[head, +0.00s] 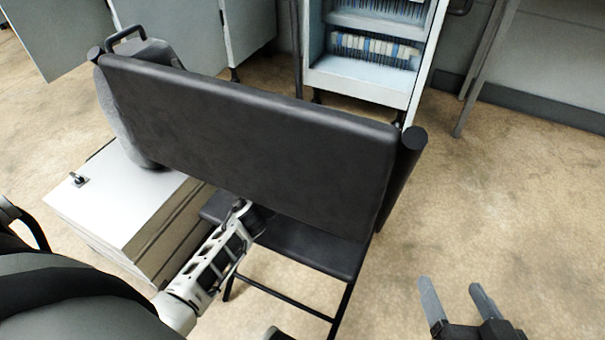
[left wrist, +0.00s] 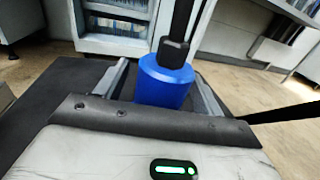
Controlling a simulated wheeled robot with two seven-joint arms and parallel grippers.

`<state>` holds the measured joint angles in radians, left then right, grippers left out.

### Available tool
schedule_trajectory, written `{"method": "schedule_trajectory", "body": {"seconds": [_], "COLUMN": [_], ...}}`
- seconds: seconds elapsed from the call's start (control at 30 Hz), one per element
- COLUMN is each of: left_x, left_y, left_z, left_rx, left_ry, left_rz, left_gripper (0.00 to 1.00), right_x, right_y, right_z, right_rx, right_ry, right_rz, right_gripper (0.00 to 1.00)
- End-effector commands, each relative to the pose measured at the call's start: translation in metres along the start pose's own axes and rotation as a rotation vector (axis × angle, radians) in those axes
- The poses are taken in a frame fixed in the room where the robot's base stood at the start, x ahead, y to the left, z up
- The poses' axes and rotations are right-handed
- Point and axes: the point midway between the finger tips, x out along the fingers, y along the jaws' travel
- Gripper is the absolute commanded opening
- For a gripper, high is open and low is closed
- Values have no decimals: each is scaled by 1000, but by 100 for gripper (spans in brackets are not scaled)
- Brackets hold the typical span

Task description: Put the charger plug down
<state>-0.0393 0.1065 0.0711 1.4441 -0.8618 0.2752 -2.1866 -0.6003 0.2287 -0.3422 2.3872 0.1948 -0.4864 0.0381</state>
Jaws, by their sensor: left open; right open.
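The charger plug (left wrist: 165,82) is a blue cylinder with a black neck and a black cable rising from its top. In the left wrist view it sits between the two fingers of my left gripper (left wrist: 160,88), which is open. The dark surface (left wrist: 50,110) beside it looks like the chair seat; whether the plug's base touches it is hidden. In the head view my left arm reaches under the chair back (head: 250,130), and the plug is not visible there. My right gripper (head: 458,296) is open and empty above the floor at lower right.
The black chair seat (head: 310,248) lies below the chair back. A grey bag (head: 140,115) leans at the chair's left, by a white box (head: 120,205). A shelf cart (head: 365,80) stands behind. Bare floor (head: 500,190) is free at right.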

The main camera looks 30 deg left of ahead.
Motion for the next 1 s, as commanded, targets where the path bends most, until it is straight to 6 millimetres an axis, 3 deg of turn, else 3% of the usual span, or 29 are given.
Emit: {"method": "schedule_trajectory", "body": {"seconds": [0.2,0.27,0.4,0.5,0.77,1.0], "left_x": [1,1,1,1,1,3], "left_y": [0,0,0,0,0,-2], "left_z": [0,0,0,1,4,25], "left_rx": [1,1,1,1,1,2], "left_ry": [0,0,0,-2,-2,-3], "left_rz": [0,0,0,-1,-1,-5], "left_gripper": [68,54,15,8,8,8], "right_x": [0,0,0,0,-1,-4], "right_y": [0,0,0,0,-1,0], "right_z": [0,-1,-1,-1,-4,-8], "right_rx": [2,2,2,2,-1,-25], "right_ry": [1,1,3,3,3,-37], "right_rz": [-1,-1,-1,-1,0,15], "right_gripper": [68,68,68,68,68,68]}}
